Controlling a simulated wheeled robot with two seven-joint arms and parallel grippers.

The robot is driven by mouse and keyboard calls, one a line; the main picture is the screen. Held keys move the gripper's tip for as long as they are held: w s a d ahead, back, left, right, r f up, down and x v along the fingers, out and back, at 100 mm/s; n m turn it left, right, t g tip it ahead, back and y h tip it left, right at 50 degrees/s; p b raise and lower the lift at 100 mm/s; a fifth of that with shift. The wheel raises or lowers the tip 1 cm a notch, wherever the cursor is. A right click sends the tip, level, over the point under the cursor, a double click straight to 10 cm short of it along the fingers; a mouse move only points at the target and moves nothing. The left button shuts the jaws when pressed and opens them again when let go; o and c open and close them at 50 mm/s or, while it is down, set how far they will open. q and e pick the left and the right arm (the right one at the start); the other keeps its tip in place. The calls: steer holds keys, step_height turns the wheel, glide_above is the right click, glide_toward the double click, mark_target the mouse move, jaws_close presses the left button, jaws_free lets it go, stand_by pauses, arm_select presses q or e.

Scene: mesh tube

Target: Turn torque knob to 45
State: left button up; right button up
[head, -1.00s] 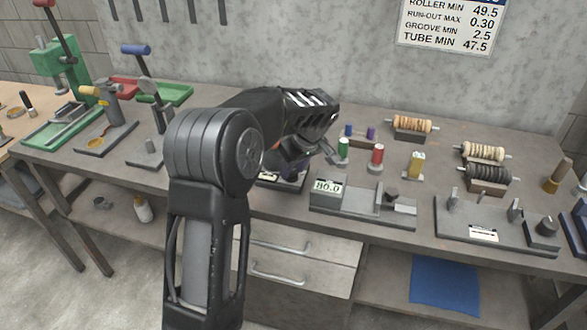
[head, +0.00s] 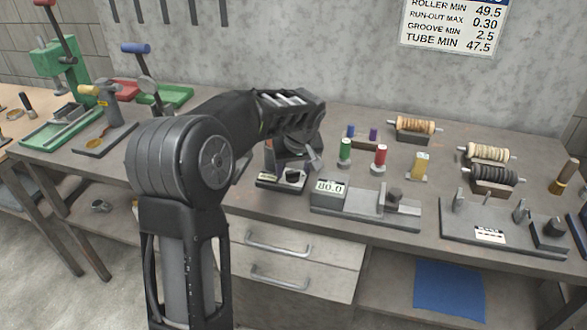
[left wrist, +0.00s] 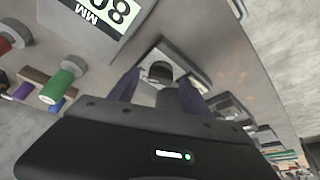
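A small dark device with a pale label strip and a black round knob (head: 292,176) sits near the bench's front edge, left of the 80.0 gauge. I take this to be the torque knob; I cannot read a setting on it. My left gripper (head: 298,152) is above the device and hides its upper part. In the left wrist view the two dark purplish fingers (left wrist: 160,92) are apart, with the dark knob (left wrist: 160,71) showing between and beyond their tips. I see no contact with it. My right gripper is not in view.
The 80.0 gauge (head: 328,190) stands close on the right. Green (head: 345,150) and red (head: 380,158) spools are behind it. A fixture (head: 490,232) is further right, and a green press (head: 62,70) at far left. A drawer unit (head: 290,262) is below the bench.

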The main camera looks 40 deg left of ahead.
arm_select(q)
steer(key=shift+r, duration=0.1)
steer(key=v, duration=0.7)
steer(key=shift+r+b, duration=0.25)
steer(key=shift+b, duration=0.1)
steer(key=shift+s+d, duration=0.1)
steer(key=shift+s, duration=0.05)
